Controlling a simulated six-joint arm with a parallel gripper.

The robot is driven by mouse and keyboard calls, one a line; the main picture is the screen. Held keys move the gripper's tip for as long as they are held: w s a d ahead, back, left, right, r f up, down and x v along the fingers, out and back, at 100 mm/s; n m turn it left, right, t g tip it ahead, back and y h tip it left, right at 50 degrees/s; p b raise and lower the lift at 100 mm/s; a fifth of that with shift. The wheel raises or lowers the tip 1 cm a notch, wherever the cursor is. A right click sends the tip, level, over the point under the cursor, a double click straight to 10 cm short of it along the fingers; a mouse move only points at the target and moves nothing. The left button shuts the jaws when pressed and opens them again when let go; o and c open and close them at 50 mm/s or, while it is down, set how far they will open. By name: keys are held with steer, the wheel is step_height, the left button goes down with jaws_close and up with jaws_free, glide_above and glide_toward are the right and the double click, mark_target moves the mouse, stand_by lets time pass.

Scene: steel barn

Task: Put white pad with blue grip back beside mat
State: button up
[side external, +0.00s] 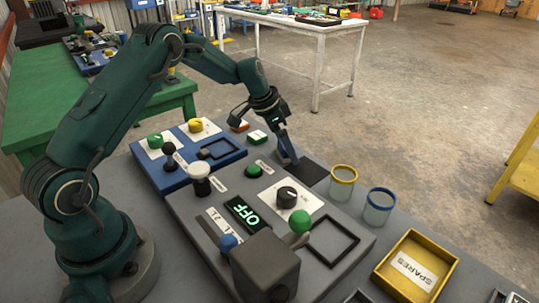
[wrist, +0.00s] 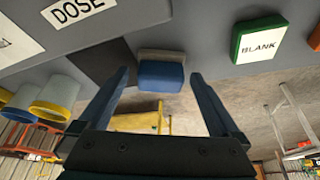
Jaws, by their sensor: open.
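The white pad with blue grip (wrist: 161,76) sits on the grey bench top in the wrist view, its blue grip towards me and its pale base behind. It lies beside the dark mat (wrist: 112,50), close to its edge; whether they touch I cannot tell. My gripper (wrist: 159,74) is open, with one finger on each side of the blue grip and a visible gap at both sides. In the side view my gripper (side external: 290,160) is low beside the dark mat (side external: 313,175). I cannot make out the pad there.
A green block labelled BLANK (wrist: 259,42) stands to the right in the wrist view. Yellow-rimmed (side external: 343,182) and blue-rimmed (side external: 379,205) jars stand right of the mat. The grey control panel (side external: 240,210) with knobs and the blue panel (side external: 190,155) are nearby.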

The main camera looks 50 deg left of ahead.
steer(key=v, duration=1.2)
steer(key=s+d+r+n+y, duration=0.1)
steer(key=s+d+r+n, duration=0.1)
steer(key=s+d+r, duration=0.55)
steer(key=s+d+f+n, duration=0.1)
steer(key=s+d+f, duration=0.1)
steer(key=s, duration=0.6)
steer(key=s+d+f+n+t, duration=0.1)
steer(key=s, duration=0.7)
steer(key=shift+s+d+f+y, duration=0.15)
steer(key=shift+d+f+y, duration=0.25)
